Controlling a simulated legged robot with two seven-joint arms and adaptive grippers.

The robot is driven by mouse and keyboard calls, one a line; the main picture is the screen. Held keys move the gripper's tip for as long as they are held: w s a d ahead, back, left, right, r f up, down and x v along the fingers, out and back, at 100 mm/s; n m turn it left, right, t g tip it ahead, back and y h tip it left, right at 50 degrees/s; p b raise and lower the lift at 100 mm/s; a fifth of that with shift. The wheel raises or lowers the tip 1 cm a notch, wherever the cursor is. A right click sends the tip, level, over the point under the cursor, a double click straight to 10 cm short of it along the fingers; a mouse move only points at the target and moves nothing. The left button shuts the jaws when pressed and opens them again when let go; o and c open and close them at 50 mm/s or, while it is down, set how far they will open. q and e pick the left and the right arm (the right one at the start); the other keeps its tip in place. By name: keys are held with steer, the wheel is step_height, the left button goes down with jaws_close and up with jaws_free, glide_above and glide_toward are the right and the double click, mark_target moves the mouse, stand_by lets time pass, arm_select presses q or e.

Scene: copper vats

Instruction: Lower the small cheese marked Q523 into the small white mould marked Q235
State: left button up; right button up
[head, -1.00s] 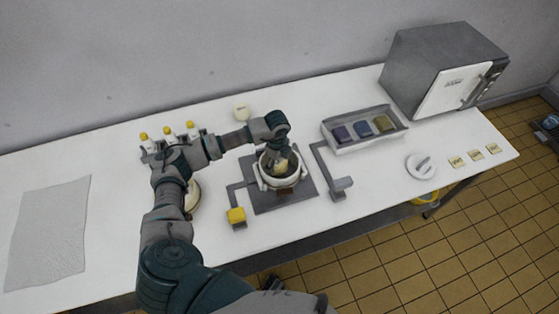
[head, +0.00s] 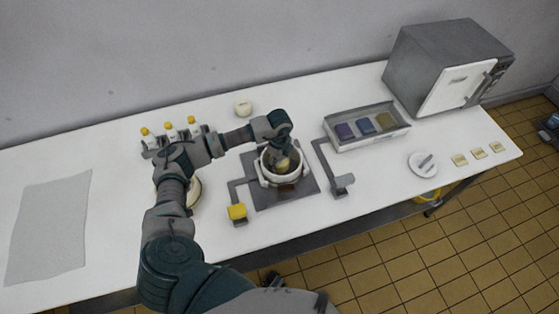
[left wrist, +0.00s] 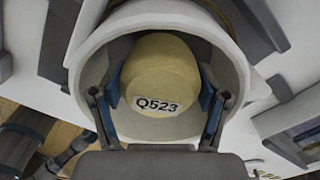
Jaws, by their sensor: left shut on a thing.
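The small cheese (left wrist: 160,72) is a pale yellow round with a label reading Q523 in the left wrist view. My left gripper (left wrist: 157,105) is shut on it, one finger on each side. The cheese and the fingers are within the rim of a white round mould (left wrist: 232,52). The white mould (head: 265,176) stands on a dark plate in the head view, with the cheese (head: 282,163) at its opening. I cannot read a Q235 mark, and how deep the cheese sits is unclear. My right gripper is not in view.
Yellow (head: 237,212) and grey (head: 343,181) pads on bent arms flank the dark plate (head: 306,186). A grey tray (head: 372,137) with coloured blocks stands to the right, before a microwave (head: 447,68). A bottle rack is at left.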

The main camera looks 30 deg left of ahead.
arm_select(q)
steer(key=shift+d, duration=0.65)
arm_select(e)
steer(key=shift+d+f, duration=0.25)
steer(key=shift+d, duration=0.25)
arm_select(q)
steer(key=shift+f, duration=0.1)
steer(key=shift+a+f+b, duration=0.3)
steer(key=shift+a+f, duration=0.1)
steer(key=shift+a, duration=0.1)
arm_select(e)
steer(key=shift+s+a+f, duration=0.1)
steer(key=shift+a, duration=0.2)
arm_select(q)
steer(key=shift+d+f, duration=0.15)
steer(key=shift+d, duration=0.25)
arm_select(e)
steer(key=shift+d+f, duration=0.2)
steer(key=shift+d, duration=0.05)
arm_select(q)
steer(key=o, duration=1.4)
steer(key=shift+a, duration=0.3)
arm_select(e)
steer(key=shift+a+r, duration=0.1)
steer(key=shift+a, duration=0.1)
